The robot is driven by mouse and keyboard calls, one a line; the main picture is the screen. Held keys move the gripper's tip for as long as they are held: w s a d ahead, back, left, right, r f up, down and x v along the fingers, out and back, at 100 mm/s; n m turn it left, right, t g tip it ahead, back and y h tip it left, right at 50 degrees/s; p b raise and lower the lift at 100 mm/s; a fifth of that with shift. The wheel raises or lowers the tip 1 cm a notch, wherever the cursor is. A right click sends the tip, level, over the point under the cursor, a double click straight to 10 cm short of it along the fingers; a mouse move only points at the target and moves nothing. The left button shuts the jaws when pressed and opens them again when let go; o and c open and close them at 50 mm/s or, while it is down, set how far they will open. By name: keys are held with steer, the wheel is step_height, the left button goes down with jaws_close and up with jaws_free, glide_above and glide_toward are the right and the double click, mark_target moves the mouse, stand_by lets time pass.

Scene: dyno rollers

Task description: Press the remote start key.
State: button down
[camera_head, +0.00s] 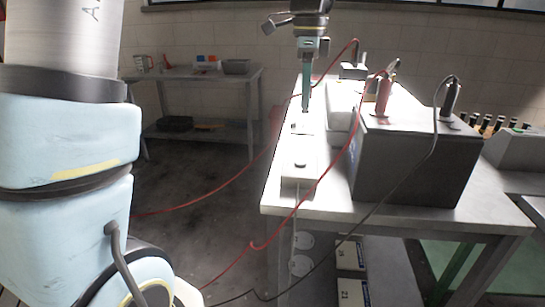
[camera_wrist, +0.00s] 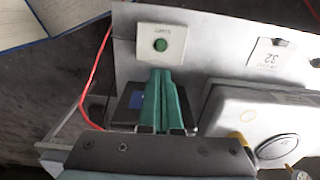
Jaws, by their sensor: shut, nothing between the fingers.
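The start key is a round green button (camera_wrist: 160,44) on a small pale square box (camera_wrist: 180,50) labelled START, seen upside down in the wrist view. My gripper (camera_wrist: 160,72) has its green fingers shut together and empty. In the head view my gripper (camera_head: 306,108) points straight down above the left side of the bench (camera_head: 282,208). I cannot tell whether the fingertips touch anything. The button's green does not show clearly in the head view.
A pale plate with a dark round piece (camera_head: 300,165) lies near the bench's front left. A large grey box (camera_head: 415,160) with clamps and cables stands to its right. A red cable (camera_head: 333,163) runs across the bench edge. A side table (camera_head: 190,73) stands behind.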

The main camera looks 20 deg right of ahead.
mark_target(301, 162)
steer(key=shift+w+r, duration=0.1)
steer(key=shift+w, duration=0.05)
step_height(301, 162, down, 14)
steer(key=shift+f+p, duration=0.1)
steer(key=shift+p, duration=0.75)
